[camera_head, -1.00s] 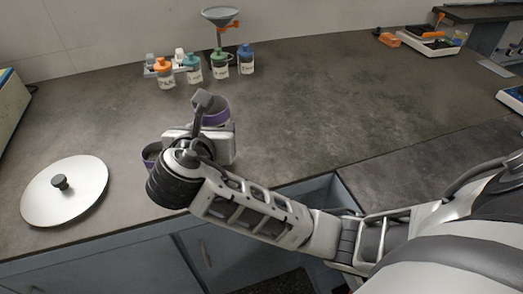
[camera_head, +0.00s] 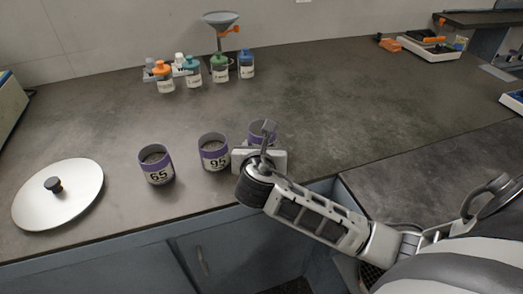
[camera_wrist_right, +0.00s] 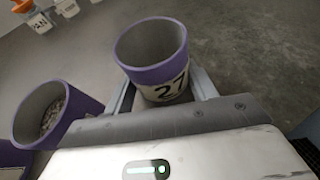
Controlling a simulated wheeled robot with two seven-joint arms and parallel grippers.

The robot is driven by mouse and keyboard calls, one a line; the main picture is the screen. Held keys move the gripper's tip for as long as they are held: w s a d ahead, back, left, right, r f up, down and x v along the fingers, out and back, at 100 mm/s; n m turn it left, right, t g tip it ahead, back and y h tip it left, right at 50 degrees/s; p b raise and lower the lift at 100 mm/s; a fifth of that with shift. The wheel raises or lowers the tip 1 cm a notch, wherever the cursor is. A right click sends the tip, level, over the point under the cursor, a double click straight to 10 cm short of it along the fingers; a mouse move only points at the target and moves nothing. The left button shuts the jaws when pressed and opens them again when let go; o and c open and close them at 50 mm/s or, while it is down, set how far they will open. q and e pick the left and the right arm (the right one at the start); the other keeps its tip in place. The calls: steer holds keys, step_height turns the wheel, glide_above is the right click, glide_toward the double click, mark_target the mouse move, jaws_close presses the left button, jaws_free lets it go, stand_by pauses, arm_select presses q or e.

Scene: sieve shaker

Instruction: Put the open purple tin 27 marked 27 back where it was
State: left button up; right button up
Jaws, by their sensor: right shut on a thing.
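The open purple tin 27 (camera_wrist_right: 168,72) sits between the two fingers of my right gripper (camera_wrist_right: 163,95) in the right wrist view. Its label 27 faces the gripper, its mouth is open and no contents show inside. In the head view the tin (camera_head: 263,130) is partly hidden behind my right gripper (camera_head: 261,152), right of the tin marked 95. I cannot tell whether its base touches the counter. My left gripper is not in view.
Open purple tins marked 95 (camera_head: 213,153) and 65 (camera_head: 156,166) stand to the left, holding grey grains. A round white lid (camera_head: 60,195) lies further left. Small bottles (camera_head: 192,70) and a funnel stand (camera_head: 220,35) are at the back.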

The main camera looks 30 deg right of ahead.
steer(key=shift+f, duration=0.3)
steer(key=o, duration=1)
steer(key=shift+o, duration=0.2)
steer(key=shift+r, duration=0.1)
steer(key=shift+s+a+r, duration=0.15)
steer(key=shift+s+a, duration=0.05)
steer(key=shift+a, duration=0.05)
steer(key=p+v, duration=0.1)
steer(key=v, duration=1)
steer(key=shift+s+a+p, duration=0.1)
steer(key=shift+s+p, duration=0.1)
steer(key=shift+p, duration=0.15)
